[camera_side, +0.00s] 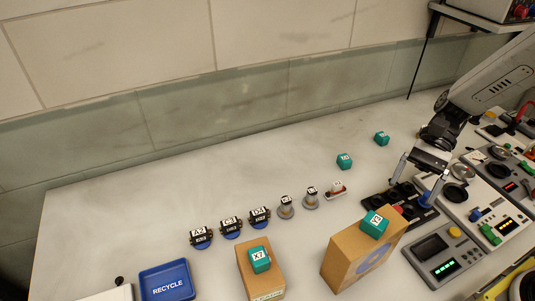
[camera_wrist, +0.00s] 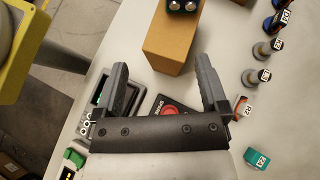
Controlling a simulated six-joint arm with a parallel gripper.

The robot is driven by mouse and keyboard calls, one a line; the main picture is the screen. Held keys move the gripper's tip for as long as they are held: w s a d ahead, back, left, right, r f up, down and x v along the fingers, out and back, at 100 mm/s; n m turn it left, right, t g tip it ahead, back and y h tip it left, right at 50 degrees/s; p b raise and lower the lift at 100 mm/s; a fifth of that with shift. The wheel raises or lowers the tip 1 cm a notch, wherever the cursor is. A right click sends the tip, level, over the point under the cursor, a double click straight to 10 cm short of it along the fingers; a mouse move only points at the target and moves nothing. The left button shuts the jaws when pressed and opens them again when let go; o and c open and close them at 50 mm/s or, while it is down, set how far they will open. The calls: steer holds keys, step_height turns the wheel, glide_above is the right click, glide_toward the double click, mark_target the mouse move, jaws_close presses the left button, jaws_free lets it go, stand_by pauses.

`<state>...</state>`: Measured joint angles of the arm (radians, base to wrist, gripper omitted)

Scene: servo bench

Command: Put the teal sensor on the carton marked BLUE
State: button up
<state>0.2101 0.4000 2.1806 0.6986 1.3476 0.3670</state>
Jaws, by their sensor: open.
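Several teal sensors are in the side view. One (camera_side: 345,161) and another (camera_side: 382,138) lie on the bench; one marked X7 (camera_side: 260,259) sits on the left carton (camera_side: 262,284), and one (camera_side: 375,224) sits on the right carton (camera_side: 345,256). The right carton has a blue round mark on its face; the left has a greenish label. I cannot read either marking. My gripper (camera_side: 417,180) is open and empty above the black tray, behind the right carton. In the wrist view, its fingers (camera_wrist: 161,66) are apart, a carton (camera_wrist: 165,45) lies ahead, and a teal sensor (camera_wrist: 257,158) is lower right.
A black tray (camera_side: 425,211) with a red part lies below my gripper. Consoles (camera_side: 443,254) crowd the right. Dark labelled parts (camera_side: 231,227), silver posts (camera_side: 286,207) and a red-white switch (camera_side: 336,190) form a row. A blue RECYCLE bin (camera_side: 166,282) stands front left. The back left bench is clear.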

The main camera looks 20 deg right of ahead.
steer(key=d+f+n+t+h, duration=0.1)
steer(key=n+t+h, duration=0.1)
steer(key=n+h, duration=0.1)
steer(key=d+f+n+t+h, duration=0.1)
steer(key=d+n+t+h, duration=0.1)
steer(key=n, duration=0.3)
steer(key=d+n+t+h, duration=0.2)
steer(key=n+t+h, duration=0.1)
steer(key=h, duration=0.1)
steer(key=shift+d+f+n+t+h, duration=0.15)
steer(key=shift+f+n+t+h, duration=0.15)
steer(key=shift+f+n, duration=0.1)
